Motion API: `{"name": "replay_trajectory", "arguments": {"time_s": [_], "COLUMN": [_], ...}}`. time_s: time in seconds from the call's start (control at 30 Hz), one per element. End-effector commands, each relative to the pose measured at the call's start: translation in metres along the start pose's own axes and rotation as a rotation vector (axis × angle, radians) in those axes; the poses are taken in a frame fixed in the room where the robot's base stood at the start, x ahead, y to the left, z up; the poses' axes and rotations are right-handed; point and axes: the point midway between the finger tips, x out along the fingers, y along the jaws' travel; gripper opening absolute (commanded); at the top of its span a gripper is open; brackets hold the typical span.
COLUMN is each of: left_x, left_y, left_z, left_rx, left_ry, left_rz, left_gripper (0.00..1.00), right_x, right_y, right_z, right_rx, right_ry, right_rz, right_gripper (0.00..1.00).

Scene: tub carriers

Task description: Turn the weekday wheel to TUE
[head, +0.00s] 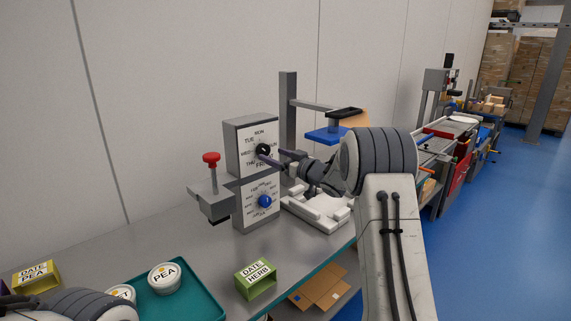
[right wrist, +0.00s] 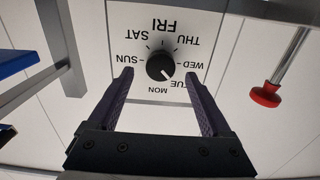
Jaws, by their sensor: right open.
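The weekday wheel is a black knob (right wrist: 160,67) on a white dial face with day names around it. It also shows in the head view (head: 263,149) on the upper grey box. In the right wrist view the dial is upside down, and the knob's white mark points to the lower right, toward TUE. My right gripper (right wrist: 160,75) is open, one purple finger on each side of the knob, with visible gaps. In the head view its fingertips (head: 266,154) are close to the dial. Of my left gripper only a purple bit shows at the lower left edge.
Below is a second dial with a blue knob (head: 265,201). A red-topped lever (head: 211,158) stands to the left. A teal tray (head: 190,300) with PEA tub (head: 165,278), a green DATE HERB block (head: 256,279) and a yellow DATE PEA block (head: 37,277) are on the bench.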

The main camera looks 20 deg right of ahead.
Motion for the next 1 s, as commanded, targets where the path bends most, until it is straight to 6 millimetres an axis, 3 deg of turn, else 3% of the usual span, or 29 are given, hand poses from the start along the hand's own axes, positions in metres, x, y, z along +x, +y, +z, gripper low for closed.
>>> {"name": "replay_trajectory", "arguments": {"time_s": [0.2,0.4,0.9,1.0], "left_x": [0.013,0.015,0.015,0.015], "left_y": [-0.001,-0.001,-0.001,-0.001], "left_z": [0.001,0.001,0.001,0.001], "left_rx": [0.0,0.0,0.0,0.0], "left_ry": [0.0,0.0,0.0,0.0], "left_rz": [0.0,0.0,0.0,0.0], "left_gripper": [0.5,0.5,0.5,0.5], "right_x": [-0.043,-0.061,-0.062,-0.057], "right_y": [0.001,0.0,0.0,-0.009], "right_z": [0.001,0.001,0.0,-0.001], "right_rx": [0.0,0.0,0.0,-0.005], "right_ry": [0.001,0.001,0.0,-0.016], "right_rz": [0.002,0.001,0.0,0.009], "right_gripper": [0.83,0.83,0.83,0.83]}}
